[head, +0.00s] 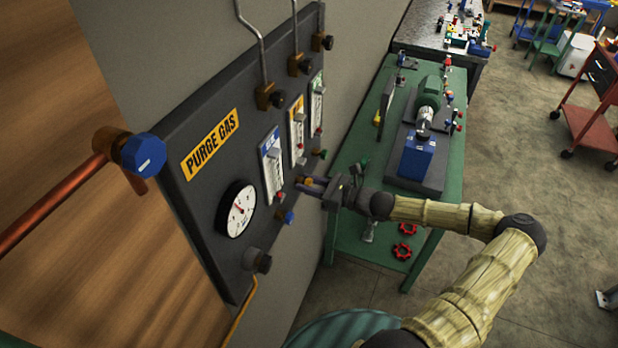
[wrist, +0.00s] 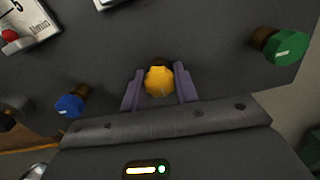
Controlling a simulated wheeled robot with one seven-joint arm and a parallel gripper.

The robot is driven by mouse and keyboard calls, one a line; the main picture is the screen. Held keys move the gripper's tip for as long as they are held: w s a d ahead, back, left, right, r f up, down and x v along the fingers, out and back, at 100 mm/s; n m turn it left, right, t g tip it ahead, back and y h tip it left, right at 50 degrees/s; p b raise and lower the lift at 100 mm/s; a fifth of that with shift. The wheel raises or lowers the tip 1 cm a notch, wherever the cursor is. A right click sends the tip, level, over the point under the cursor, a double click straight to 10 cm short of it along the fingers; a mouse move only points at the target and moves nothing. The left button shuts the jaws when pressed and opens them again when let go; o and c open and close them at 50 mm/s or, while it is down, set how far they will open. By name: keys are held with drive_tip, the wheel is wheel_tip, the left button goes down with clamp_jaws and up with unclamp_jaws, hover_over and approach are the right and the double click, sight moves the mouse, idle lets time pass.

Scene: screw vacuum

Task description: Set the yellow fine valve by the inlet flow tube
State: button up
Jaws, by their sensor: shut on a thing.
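The yellow fine valve knob (wrist: 159,82) sits on the dark panel, between my gripper's two purple fingers in the wrist view. In the head view a little of the yellow knob (head: 308,181) shows at the fingertips. My gripper (head: 311,186) reaches the panel from the right and is shut on the knob; the fingers also show in the wrist view (wrist: 160,90). Three flow tubes stand on the panel: one with a blue label (head: 272,168), one with a yellow label (head: 297,135) and one with a green label (head: 317,104). The yellow-labelled tube is above the gripped knob.
A blue knob (wrist: 69,105) is left of my fingers and a green knob (wrist: 287,46) is right, both on the panel (head: 212,190). A round gauge (head: 236,209) is further left. A green bench (head: 349,236) with equipment stands behind my arm.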

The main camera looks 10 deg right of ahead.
drive_tip(key=shift+m, duration=0.4)
drive_tip(key=o, duration=1)
drive_tip(key=b+v, duration=0.5)
drive_tip(key=v, duration=1.2)
drive_tip(key=shift+s+d+b, duration=0.15)
drive_tip(key=shift+b, duration=0.25)
